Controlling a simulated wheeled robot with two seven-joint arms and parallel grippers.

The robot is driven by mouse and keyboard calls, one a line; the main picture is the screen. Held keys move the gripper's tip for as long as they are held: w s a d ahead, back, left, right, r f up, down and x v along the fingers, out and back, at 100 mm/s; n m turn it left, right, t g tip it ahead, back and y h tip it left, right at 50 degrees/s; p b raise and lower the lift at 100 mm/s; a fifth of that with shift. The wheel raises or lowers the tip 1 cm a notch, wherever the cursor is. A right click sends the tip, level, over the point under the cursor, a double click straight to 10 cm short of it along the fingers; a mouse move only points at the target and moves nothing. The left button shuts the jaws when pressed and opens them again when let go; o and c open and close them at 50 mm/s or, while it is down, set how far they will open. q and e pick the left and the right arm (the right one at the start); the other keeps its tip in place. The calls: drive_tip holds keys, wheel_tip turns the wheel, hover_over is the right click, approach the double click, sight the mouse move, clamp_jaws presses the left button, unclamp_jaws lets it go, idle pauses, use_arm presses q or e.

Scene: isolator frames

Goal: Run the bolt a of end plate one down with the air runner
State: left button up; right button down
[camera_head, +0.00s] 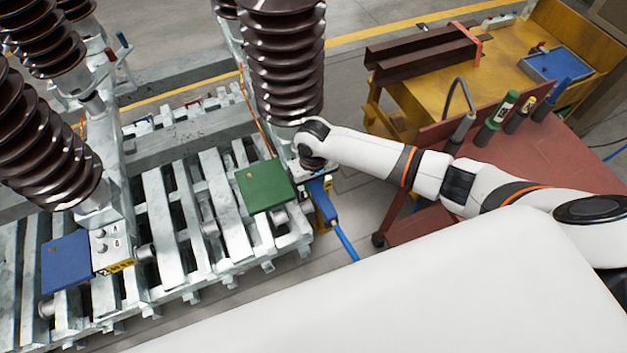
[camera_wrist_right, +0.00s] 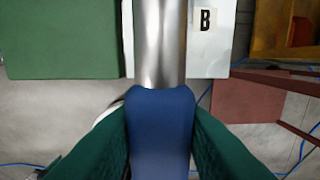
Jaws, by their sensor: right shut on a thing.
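The blue air runner (camera_head: 325,207) is in my right gripper (camera_head: 317,178) at the right end of the pale frame, with a blue hose running down from it. In the right wrist view the green fingers of my right gripper (camera_wrist_right: 160,122) are shut on the blue body of the runner (camera_wrist_right: 160,145). Its metal barrel (camera_wrist_right: 160,45) points up the picture over a white plate marked B (camera_wrist_right: 207,45). No bolt shows there; the barrel covers part of the plate, and I cannot tell whether it touches one. My left gripper is not in view.
A green panel (camera_head: 265,185) lies left of the runner. A blue panel (camera_head: 67,262) and a white plate with bolt heads (camera_head: 110,245) are at the left. Tall brown ribbed insulators (camera_head: 283,65) rise behind. A red trolley (camera_head: 540,160) with tools and a yellow bench (camera_head: 510,55) stand right.

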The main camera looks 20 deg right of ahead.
drive_tip(key=shift+f+p, duration=0.25)
drive_tip(key=shift+p, duration=0.65)
idle(2.5)
idle(0.4)
wheel_tip(320, 180, up, 7)
drive_tip(key=p, duration=0.8)
idle(0.5)
